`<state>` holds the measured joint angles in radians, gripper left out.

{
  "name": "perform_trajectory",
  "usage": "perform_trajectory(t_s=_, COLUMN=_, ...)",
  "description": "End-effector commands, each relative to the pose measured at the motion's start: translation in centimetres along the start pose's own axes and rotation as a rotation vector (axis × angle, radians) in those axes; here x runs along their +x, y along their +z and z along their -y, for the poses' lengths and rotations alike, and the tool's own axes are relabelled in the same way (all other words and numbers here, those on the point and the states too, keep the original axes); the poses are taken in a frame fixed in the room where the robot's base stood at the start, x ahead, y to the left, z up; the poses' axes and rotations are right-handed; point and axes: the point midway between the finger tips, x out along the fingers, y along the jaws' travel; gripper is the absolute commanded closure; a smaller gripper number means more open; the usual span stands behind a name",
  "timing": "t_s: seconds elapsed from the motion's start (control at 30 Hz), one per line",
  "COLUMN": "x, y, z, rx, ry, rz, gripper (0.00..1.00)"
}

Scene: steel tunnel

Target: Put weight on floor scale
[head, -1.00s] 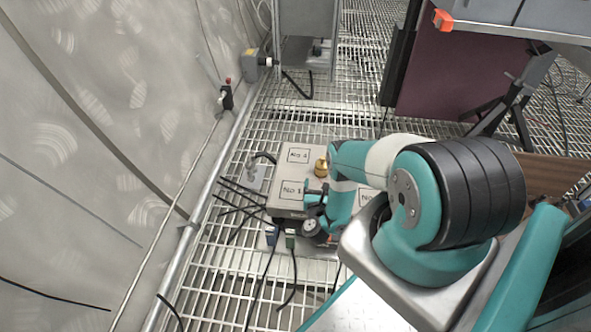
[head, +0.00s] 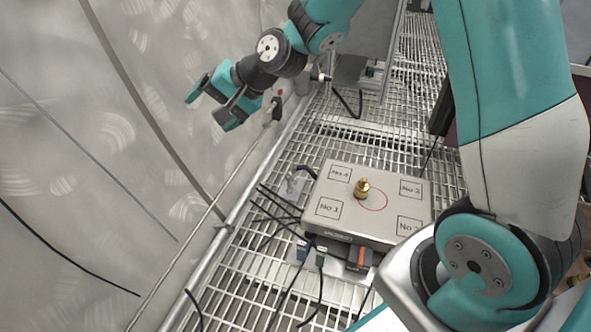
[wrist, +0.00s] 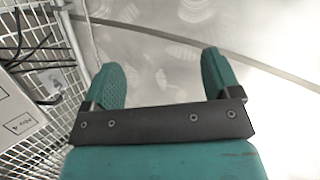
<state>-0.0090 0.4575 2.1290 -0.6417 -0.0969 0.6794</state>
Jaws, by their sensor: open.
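A small brass weight (head: 361,188) stands upright on top of the grey floor scale (head: 340,222), at the left edge of the red circle on its plate. The plate has boxed labels at its corners, among them No 1 and No 4. My gripper (head: 207,105) is open and empty, raised up and to the left of the scale, near the pale wall. In the wrist view my gripper (wrist: 165,75) shows two teal fingers spread apart with nothing between them. A corner of the scale (wrist: 12,108) shows at the left edge there; the weight is not in that view.
A metal grating floor (head: 250,285) surrounds the scale. Black cables (head: 270,215) run along its left and front sides. A pipe rail (head: 215,245) runs along the base of the pale wall (head: 130,180). A grey cabinet (head: 365,45) stands behind.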

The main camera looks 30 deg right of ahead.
Motion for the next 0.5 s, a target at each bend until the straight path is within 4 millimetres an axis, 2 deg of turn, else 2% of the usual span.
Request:
perform_trajectory(t_s=0.03, x=-2.2, y=3.2, z=1.4, rx=-0.128, ry=0.040, rz=0.060, gripper=0.17)
perform_trajectory(t_s=0.1, x=-5.2, y=7.6, z=2.0, rx=-0.311, ry=0.107, rz=0.157, gripper=0.17)
perform_trajectory(t_s=0.2, x=-9.7, y=13.3, z=1.5, rx=-0.551, ry=0.188, rz=0.294, gripper=0.17)
perform_trajectory(t_s=0.33, x=-14.6, y=18.8, z=-0.5, rx=-0.793, ry=0.263, rz=0.447, gripper=0.17)
perform_trajectory(t_s=0.4, x=-16.5, y=20.7, z=-1.6, rx=-0.881, ry=0.288, rz=0.510, gripper=0.17)
perform_trajectory(t_s=0.5, x=-18.3, y=22.3, z=-2.7, rx=-0.957, ry=0.309, rz=0.568, gripper=0.17)
